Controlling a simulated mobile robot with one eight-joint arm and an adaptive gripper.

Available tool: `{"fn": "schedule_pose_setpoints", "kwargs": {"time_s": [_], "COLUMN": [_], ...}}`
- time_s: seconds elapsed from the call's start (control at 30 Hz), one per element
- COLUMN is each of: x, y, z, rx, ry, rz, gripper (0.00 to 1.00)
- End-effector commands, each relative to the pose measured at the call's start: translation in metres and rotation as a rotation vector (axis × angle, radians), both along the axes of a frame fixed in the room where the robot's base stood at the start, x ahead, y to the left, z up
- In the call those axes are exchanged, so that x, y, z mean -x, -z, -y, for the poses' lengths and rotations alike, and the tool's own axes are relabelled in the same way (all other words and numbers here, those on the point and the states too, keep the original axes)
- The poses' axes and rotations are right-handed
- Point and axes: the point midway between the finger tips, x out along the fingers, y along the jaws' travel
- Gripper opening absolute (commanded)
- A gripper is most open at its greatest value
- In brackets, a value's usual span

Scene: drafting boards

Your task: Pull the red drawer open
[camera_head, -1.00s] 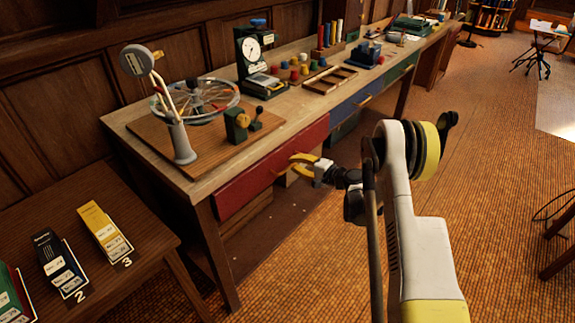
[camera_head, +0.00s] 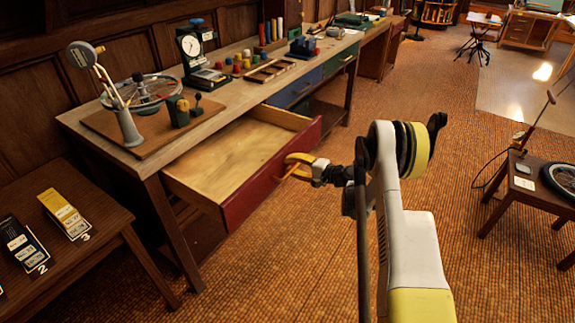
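The red drawer (camera_head: 262,181) is pulled well out of the long wooden workbench (camera_head: 217,117). Its light wood inside (camera_head: 232,150) shows and looks empty. My gripper (camera_head: 291,168), with yellow fingers, is at the middle of the red front, where the handle is. The fingers appear closed around the handle, which they mostly hide. My white and yellow arm reaches in from the lower right.
A blue drawer (camera_head: 296,88) and a green drawer (camera_head: 342,60) sit shut farther along the bench. A low side table (camera_head: 97,222) with numbered boxes stands at left. A stool with a wheel (camera_head: 560,178) is at right. The carpet between is clear.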

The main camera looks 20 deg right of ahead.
Motion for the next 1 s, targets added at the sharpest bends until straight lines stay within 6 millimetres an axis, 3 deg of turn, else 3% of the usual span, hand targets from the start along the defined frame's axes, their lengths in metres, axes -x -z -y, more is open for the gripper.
{"fn": "schedule_pose_setpoints", "kwargs": {"time_s": [0.43, 0.8, 1.0], "x": [0.006, 0.067, 0.089], "y": [-0.002, -0.019, -0.024], "z": [0.005, 0.049, 0.064], "rx": [-0.001, -0.002, -0.002], "ry": [0.0, 0.002, -0.001], "rz": [0.0, 0.001, 0.001], "gripper": [0.32, 0.32, 0.32]}}
